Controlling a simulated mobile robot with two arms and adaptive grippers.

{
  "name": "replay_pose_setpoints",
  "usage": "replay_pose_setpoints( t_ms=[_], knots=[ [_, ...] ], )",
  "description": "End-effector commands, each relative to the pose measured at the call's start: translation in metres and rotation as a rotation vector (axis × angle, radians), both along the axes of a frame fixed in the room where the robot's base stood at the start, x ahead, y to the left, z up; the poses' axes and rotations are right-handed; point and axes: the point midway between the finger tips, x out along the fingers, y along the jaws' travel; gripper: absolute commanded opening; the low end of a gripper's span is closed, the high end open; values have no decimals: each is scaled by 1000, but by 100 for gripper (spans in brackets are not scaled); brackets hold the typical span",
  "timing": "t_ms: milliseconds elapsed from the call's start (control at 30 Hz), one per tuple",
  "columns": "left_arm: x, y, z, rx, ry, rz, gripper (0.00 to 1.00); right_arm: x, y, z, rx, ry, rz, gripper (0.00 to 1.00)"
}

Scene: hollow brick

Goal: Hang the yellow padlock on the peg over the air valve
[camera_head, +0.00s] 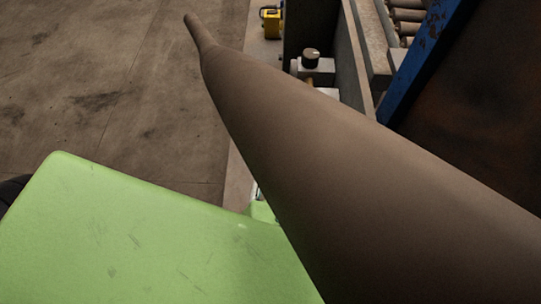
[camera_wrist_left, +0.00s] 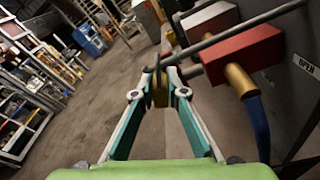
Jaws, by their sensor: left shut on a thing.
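In the left wrist view my left gripper (camera_wrist_left: 160,93) is shut on a narrow dark-yellow thing (camera_wrist_left: 160,88), which looks like the padlock seen edge-on. A thin loop rises from it, probably its shackle. A thin grey rod (camera_wrist_left: 235,32), likely the peg, runs from the upper right and ends beside the loop; I cannot tell whether the loop is around it. A red block (camera_wrist_left: 243,54) with a brass cylinder (camera_wrist_left: 240,80), perhaps the air valve, is just to the right. In the head view the left gripper is hidden. The right gripper is not in view.
A large brown tapered bar (camera_head: 340,150) crosses the head view close to the camera. Beyond it are a black knob (camera_head: 310,57) and a small yellow object (camera_head: 271,22) with a dark loop. Floor lies open left.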

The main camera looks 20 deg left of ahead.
Motion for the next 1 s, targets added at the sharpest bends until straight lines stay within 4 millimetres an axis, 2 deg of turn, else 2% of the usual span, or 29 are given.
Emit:
replay_pose_setpoints(
  t_ms=[33, 67, 100, 133, 567, 667, 1000],
  knots=[
    [0, 0, 0, 0, 0, 0, 0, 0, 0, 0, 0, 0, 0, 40],
    [0, 0, 0, 0, 0, 0, 21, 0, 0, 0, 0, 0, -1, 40],
    [0, 0, 0, 0, 0, 0, 31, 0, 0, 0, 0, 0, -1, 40],
    [0, 0, 0, 0, 0, 0, 32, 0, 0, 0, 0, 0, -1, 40],
    [-2, 5, 4, 1, 1, 1, 32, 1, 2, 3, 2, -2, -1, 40],
    [-5, 15, 10, 3, 2, 1, 32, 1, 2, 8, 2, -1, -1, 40],
    [-20, 69, 13, 5, 3, 2, 32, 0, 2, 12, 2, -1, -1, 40]
  ],
)
